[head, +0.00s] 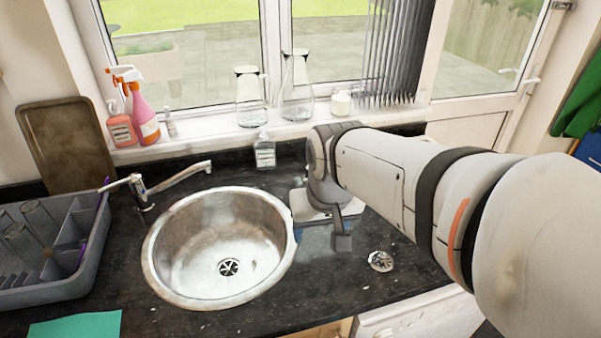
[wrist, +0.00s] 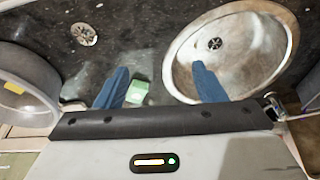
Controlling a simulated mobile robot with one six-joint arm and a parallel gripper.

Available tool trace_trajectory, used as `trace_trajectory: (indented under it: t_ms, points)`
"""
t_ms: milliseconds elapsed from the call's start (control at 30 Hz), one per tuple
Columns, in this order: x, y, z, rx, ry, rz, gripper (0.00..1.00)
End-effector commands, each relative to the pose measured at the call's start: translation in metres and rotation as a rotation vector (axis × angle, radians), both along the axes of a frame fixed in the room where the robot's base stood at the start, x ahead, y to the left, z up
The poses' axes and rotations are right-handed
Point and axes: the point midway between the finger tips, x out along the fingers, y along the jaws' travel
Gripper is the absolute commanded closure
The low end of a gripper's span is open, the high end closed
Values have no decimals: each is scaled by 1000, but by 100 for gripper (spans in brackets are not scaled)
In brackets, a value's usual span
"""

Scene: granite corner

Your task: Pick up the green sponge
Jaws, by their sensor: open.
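The green sponge (wrist: 137,92) is a small pale green block on the dark worktop in the wrist view. It lies close beside the left finger, within the space between the two blue fingers. My gripper (wrist: 160,76) is open with nothing held; its right finger overlaps the sink's rim in this view. In the head view my gripper (head: 320,237) hangs over the worktop just right of the sink. I cannot make out the sponge there; the gripper and arm cover that area.
The round steel sink (head: 228,268) shows in both views. A metal plug (head: 381,261) lies to its right. A tap (head: 160,186), soap bottle (head: 265,152) and dish rack (head: 55,250) stand around it. A teal cloth (head: 75,326) lies at the front left. Glass bottles stand on the sill.

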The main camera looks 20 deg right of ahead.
Motion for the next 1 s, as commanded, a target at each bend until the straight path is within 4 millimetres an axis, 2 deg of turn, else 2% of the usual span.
trace_trajectory:
  t_ms: [33, 167, 267, 467, 600, 700, 800, 1000]
  points:
    - [20, -5, 1, 5, 21, -31, 33]
    - [73, -19, 0, 20, 63, -118, 22]
    - [113, -31, -8, 31, 93, -186, 22]
    - [190, -62, -42, 49, 154, -320, 22]
    - [234, -85, -77, 62, 195, -408, 22]
    - [258, -100, -102, 67, 218, -458, 22]
    - [273, -110, -121, 72, 233, -497, 22]
    - [286, -120, -142, 76, 248, -531, 22]
